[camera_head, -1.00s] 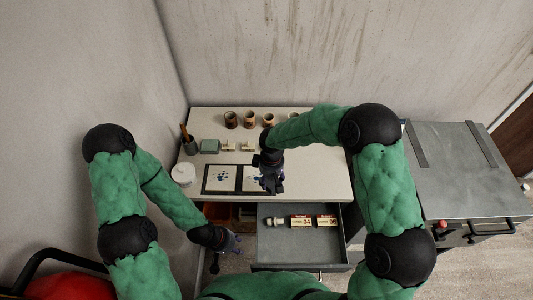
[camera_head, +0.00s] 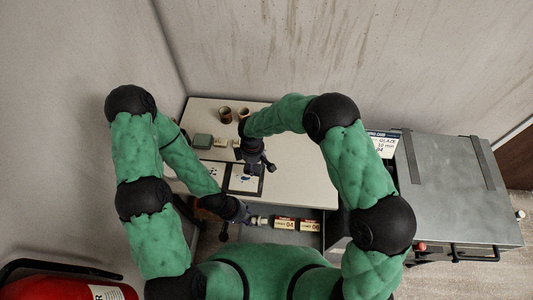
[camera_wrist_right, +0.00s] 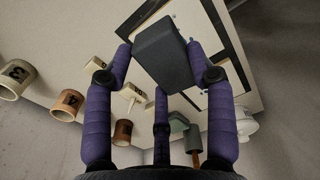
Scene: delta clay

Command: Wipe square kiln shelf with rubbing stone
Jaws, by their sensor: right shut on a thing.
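Two pale square panels with blue marks and dark borders lie on the table; the left one (camera_head: 212,172) is partly covered by my left arm, the right one (camera_head: 245,182) sits just below my right gripper. I cannot tell which is the kiln shelf to wipe. My right gripper (camera_head: 258,165) is shut on a dark grey block, the rubbing stone (camera_wrist_right: 163,52), above the bordered panels in the right wrist view. Whether the stone touches a panel is unclear. My left gripper (camera_head: 240,213) hangs by the table's front edge near the open drawer; its fingers are too small to read.
The open drawer (camera_head: 275,236) holds boxes marked 04 and 06. A grey metal cabinet (camera_head: 460,190) stands right. A red extinguisher (camera_head: 60,288) is at lower left.

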